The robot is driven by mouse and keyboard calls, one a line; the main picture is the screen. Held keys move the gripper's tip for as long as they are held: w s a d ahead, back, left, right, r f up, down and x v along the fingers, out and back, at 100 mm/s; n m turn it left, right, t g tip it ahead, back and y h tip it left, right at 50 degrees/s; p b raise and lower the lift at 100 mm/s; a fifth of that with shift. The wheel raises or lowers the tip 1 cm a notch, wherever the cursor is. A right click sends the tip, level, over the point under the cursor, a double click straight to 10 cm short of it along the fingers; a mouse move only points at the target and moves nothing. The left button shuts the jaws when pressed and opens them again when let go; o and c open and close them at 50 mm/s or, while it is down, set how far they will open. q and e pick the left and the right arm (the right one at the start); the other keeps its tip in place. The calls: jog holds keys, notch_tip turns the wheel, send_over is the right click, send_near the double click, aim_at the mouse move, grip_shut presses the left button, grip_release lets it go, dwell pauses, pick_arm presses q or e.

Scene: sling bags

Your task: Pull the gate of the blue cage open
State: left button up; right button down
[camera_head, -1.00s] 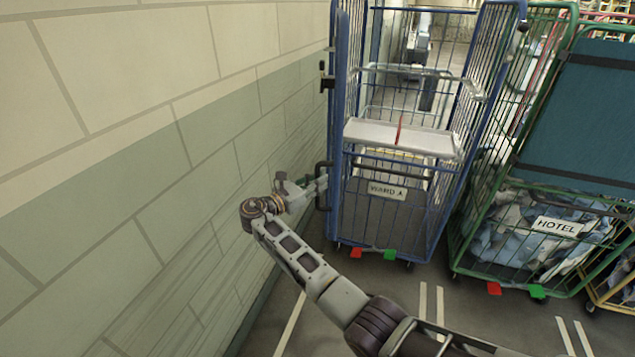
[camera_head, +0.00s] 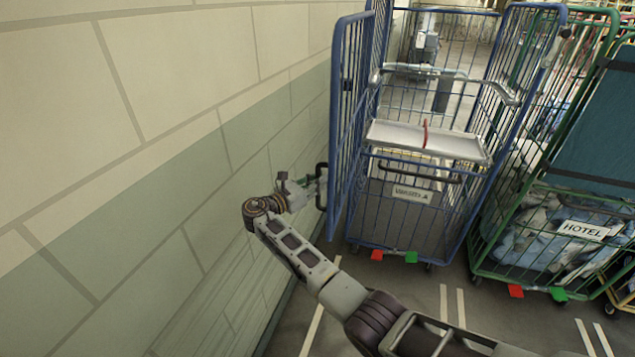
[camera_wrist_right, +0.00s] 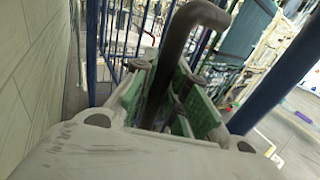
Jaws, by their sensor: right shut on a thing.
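The blue cage (camera_head: 470,140) stands right of the wall, with a grey shelf (camera_head: 428,139) and a white label on its lower front panel. Its blue barred gate (camera_head: 349,110) is at the cage's left side and stands swung partly out toward me. A black handle (camera_head: 321,187) sits on the gate's outer edge. My right gripper (camera_head: 312,186) is shut on this handle. In the right wrist view the dark handle bar (camera_wrist_right: 178,52) passes between the green-padded fingers (camera_wrist_right: 168,100). My left gripper is out of view.
A block wall (camera_head: 170,150) runs close along the left of my right arm. A green cage (camera_head: 545,240) labelled HOTEL, filled with cloth, stands close to the right. Red and green pedals (camera_head: 394,256) show at the blue cage's base. The floor in front is clear with white lines.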

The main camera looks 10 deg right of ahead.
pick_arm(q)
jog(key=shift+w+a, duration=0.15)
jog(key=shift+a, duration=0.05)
pick_arm(e)
jog(key=shift+w+a, duration=0.1)
jog(key=shift+a, duration=0.15)
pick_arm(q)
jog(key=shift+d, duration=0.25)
